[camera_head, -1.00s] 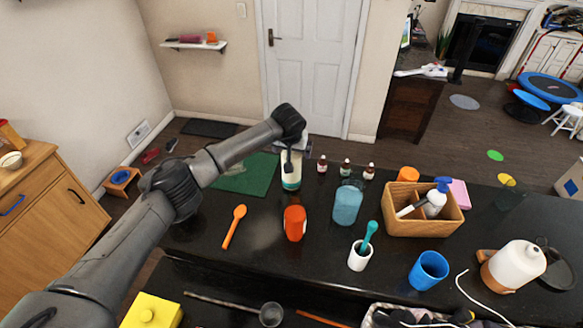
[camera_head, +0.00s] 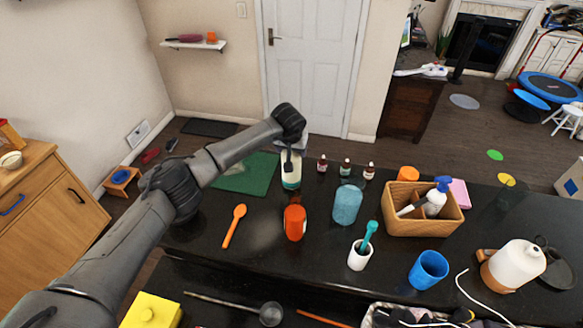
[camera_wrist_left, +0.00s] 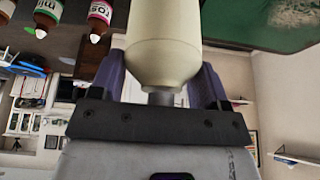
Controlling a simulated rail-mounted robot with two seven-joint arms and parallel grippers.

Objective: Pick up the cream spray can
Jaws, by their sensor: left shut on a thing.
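The cream spray can (camera_head: 291,170) stands upright near the back edge of the dark counter, with a green band low on its body. My left gripper (camera_head: 289,158) is at its upper part, reaching in from the left. In the left wrist view the cream can (camera_wrist_left: 165,45) fills the space between the two purple fingers of my left gripper (camera_wrist_left: 164,85), which is shut on it. I cannot tell whether the can's base touches the counter. My right gripper is not in view.
Several small brown bottles (camera_head: 346,167) stand just right of the can. A wicker basket (camera_head: 425,222) stands further right.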

